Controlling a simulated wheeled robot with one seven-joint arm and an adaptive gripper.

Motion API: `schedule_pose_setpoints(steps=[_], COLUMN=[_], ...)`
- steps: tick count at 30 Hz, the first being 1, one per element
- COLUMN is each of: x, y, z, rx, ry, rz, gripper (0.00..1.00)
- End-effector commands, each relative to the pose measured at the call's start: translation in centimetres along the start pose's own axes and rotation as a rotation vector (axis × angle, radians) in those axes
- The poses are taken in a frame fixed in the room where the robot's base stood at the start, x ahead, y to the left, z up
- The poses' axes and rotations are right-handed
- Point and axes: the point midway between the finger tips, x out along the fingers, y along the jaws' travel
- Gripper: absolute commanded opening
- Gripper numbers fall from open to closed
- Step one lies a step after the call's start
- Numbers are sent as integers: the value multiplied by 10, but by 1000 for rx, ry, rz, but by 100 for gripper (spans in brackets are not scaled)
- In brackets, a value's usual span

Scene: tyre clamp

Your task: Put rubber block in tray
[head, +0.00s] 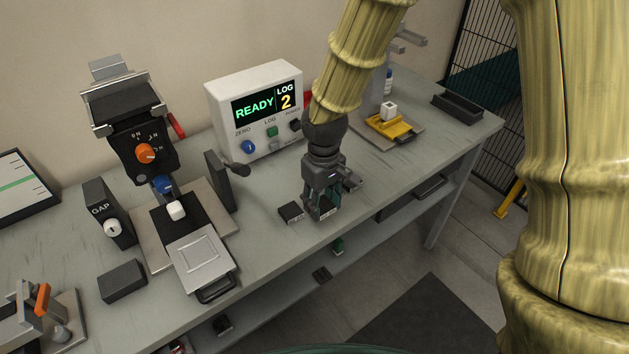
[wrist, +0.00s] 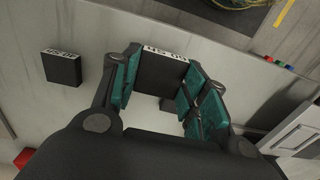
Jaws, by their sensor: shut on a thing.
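My gripper (head: 322,206) points down near the bench's front edge in the head view and is shut on this block. I cannot tell whether the block touches the bench. A second, similar lettered black block (head: 291,212) lies just left of my gripper; it also shows in the wrist view (wrist: 62,68). A dark open tray (head: 458,108) stands empty at the bench's far right end.
A yellow fixture (head: 388,125) with a white cube stands between my gripper and the tray. A display box (head: 256,110) reads READY, LOG 2. A clamp machine (head: 135,140) and a plain dark block (head: 122,281) are at the left. Bench surface right of my gripper is clear.

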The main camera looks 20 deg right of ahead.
Motion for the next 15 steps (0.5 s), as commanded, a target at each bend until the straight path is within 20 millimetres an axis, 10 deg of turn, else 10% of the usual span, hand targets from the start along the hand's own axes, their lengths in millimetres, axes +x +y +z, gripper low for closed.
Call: schedule_pose_setpoints(steps=[15], x=[7], y=[34], z=[-77], rx=[-3], ry=[1], rz=[-1], gripper=[20])
